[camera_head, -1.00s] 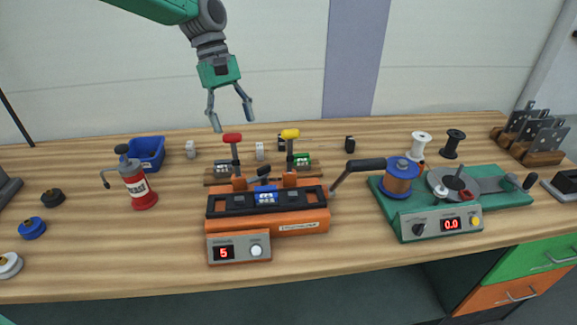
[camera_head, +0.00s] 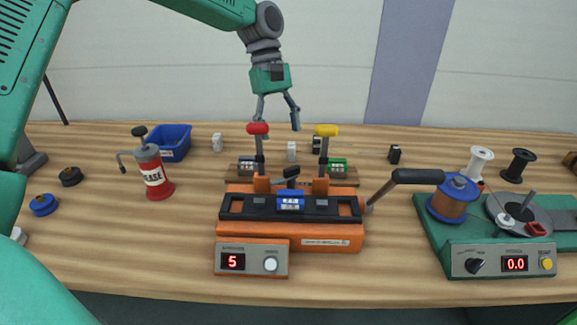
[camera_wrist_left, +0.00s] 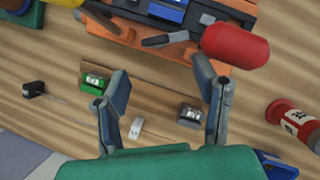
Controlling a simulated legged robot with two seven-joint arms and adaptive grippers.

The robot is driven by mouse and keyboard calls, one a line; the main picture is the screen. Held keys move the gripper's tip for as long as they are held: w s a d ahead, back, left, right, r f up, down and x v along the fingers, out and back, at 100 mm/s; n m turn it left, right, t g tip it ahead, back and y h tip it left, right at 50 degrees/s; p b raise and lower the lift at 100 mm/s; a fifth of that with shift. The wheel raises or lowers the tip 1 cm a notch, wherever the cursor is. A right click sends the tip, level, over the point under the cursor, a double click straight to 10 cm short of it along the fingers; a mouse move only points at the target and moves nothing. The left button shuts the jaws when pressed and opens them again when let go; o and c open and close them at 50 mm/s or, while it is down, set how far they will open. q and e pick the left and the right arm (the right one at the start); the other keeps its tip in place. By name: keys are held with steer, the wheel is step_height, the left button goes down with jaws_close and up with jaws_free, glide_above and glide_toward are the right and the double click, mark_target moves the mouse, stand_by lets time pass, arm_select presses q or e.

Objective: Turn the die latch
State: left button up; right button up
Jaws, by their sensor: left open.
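The orange strander (camera_head: 290,240) stands mid-bench with a blue die block (camera_head: 290,201) in its black top. A small dark lever (camera_head: 291,173), which looks like the die latch, rises just behind the block; a similar dark lever shows in the left wrist view (camera_wrist_left: 166,40). A red-knobbed lever (camera_head: 258,129) and a yellow-knobbed lever (camera_head: 326,130) stand on either side. My left gripper (camera_head: 278,112) is open and empty, above and behind the strander, pointing down. In the left wrist view its fingers (camera_wrist_left: 163,88) are apart, with the red knob (camera_wrist_left: 235,44) beyond the right finger.
Behind the strander lies a wooden rack with a green-framed die (camera_head: 338,165). A grease can (camera_head: 153,173) and blue bin (camera_head: 170,142) stand left. A black-handled crank (camera_head: 415,176) projects right, toward a green winder (camera_head: 440,240) with a copper spool.

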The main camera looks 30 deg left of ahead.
mark_target(289, 168)
arm_select(q)
steer(key=x, duration=0.4)
steer(key=d+x, duration=0.1)
steer(key=x, duration=0.3)
steer(key=shift+w+d+r, duration=0.15)
steer(key=shift+d, duration=0.1)
steer(key=shift+f, duration=0.4)
steer(key=shift+a+f, duration=0.2)
steer(key=shift+a, duration=0.25)
steer(key=shift+d, duration=0.1)
steer(key=c, duration=1.1)
steer(key=shift+d, duration=0.15)
steer(key=shift+c, duration=0.2)
